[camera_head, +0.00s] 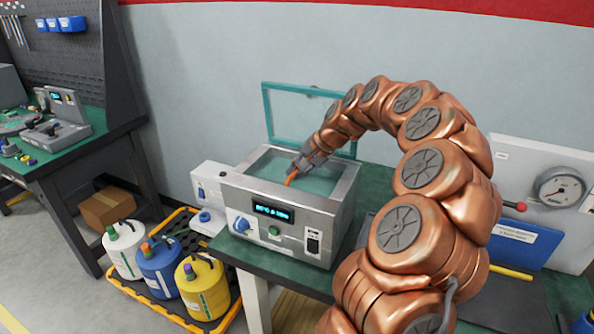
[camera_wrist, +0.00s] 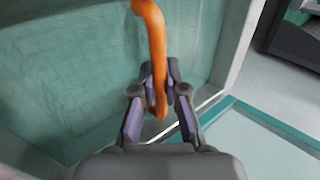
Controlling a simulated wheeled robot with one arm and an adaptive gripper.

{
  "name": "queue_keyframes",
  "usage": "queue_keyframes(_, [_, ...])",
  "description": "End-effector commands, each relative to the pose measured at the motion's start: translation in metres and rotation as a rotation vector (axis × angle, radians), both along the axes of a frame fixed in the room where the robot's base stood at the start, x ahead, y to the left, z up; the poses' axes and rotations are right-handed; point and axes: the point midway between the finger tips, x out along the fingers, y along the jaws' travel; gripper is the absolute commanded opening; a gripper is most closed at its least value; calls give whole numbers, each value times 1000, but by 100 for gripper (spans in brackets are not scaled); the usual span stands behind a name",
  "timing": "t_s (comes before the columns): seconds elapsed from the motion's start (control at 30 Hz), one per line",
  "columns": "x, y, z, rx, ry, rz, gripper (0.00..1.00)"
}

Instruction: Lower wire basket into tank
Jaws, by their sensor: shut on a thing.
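The tank (camera_head: 268,220) is a silver box with a lit display, standing on the green bench. Its top is open and shows teal liquid or a teal interior. My gripper (camera_head: 300,168) reaches down into the tank opening from the right. It is shut on an orange handle (camera_head: 290,179), which looks like the wire basket's handle. In the wrist view my gripper (camera_wrist: 160,76) has its fingers on both sides of the orange handle (camera_wrist: 153,30), inside the tank walls. I cannot make out the basket's wire body in either view.
A teal-framed clear lid (camera_head: 267,115) stands raised behind the tank. A gauge (camera_head: 559,189) is at the right behind my arm. White, blue and yellow (camera_head: 203,290) containers stand in a tray on the floor at left. Another workbench (camera_head: 75,150) is beyond.

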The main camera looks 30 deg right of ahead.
Motion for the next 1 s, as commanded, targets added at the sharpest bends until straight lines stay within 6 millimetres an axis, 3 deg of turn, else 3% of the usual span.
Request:
queue_keyframes(0.97, [0, 0, -10, 0, -1, -1, 0])
queue_keyframes(1.0, [0, 0, -10, 0, -1, -1, 14])
